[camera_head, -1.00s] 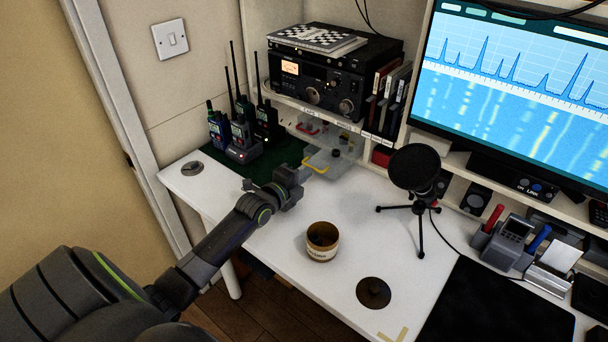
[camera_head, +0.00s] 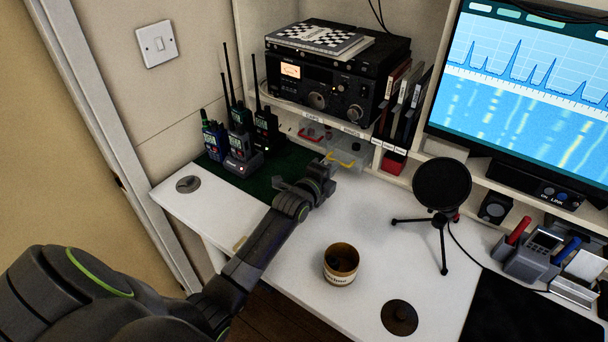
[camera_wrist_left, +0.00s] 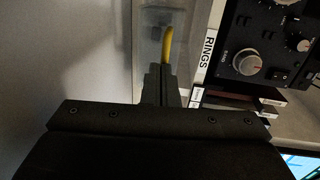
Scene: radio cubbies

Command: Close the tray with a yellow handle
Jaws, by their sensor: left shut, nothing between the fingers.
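The clear tray with a yellow handle (camera_head: 342,158) is in the cubby under the radio, its front close to the shelf edge in the head view. In the left wrist view its yellow handle (camera_wrist_left: 168,46) is just past my fingertips, beside a "RINGS" label. My left gripper (camera_head: 324,170) is shut and empty, right at the tray's front. It also shows in the left wrist view (camera_wrist_left: 162,72). Whether the fingers touch the handle I cannot tell. The gripper and wrist hide part of the tray's front. My right gripper is out of view.
A clear tray with a red handle (camera_head: 313,132) is beside it to the left. Handheld radios (camera_head: 240,145) stand on a green mat left of my gripper. A mug (camera_head: 340,265) and a microphone on a tripod (camera_head: 442,190) stand on the white desk. The desk between is clear.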

